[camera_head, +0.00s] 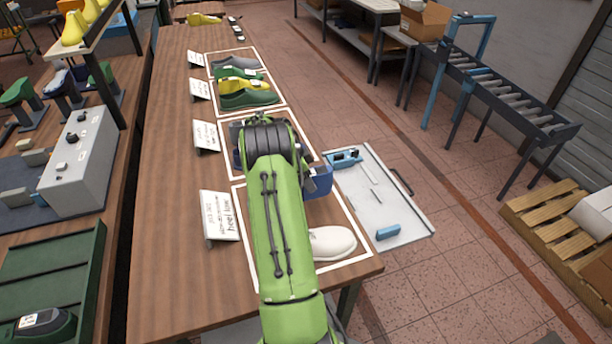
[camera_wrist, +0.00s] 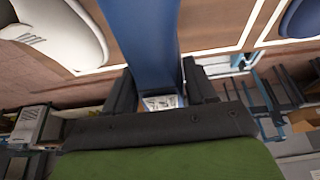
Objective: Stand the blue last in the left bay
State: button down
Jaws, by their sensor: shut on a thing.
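My gripper (camera_wrist: 158,92) is shut on a blue last (camera_wrist: 140,38), which fills the space between the two fingers in the wrist view. In the head view, a blue part (camera_head: 319,182) shows just right of my green arm, above the table's right edge. My arm hides most of the gripper there. A white last (camera_head: 332,243) lies in the nearest white-outlined bay (camera_head: 362,257); it also shows at upper left in the wrist view (camera_wrist: 58,30). Another dark blue last (camera_wrist: 300,18) shows at upper right in the wrist view. Whether the held last touches the table cannot be told.
Farther outlined bays hold green, yellow and grey lasts (camera_head: 248,98). White label cards (camera_head: 220,216) stand along the bays' left side. A white board (camera_head: 385,205) with blue tools lies right of the table. The table's left strip (camera_head: 165,190) is clear.

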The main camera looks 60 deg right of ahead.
jog(key=shift+s+f+b, duration=0.1)
jog(key=shift+f+b, duration=0.35)
jog(key=shift+f, duration=0.05)
jog(key=shift+f+b, duration=2.3)
jog(key=shift+f, duration=0.3)
jog(key=shift+f, duration=0.15)
jog(key=shift+c, duration=1.4)
grip_release()
jog(key=p+v, duration=0.1)
jog(key=v, duration=1.4)
jog(key=shift+r, duration=0.4)
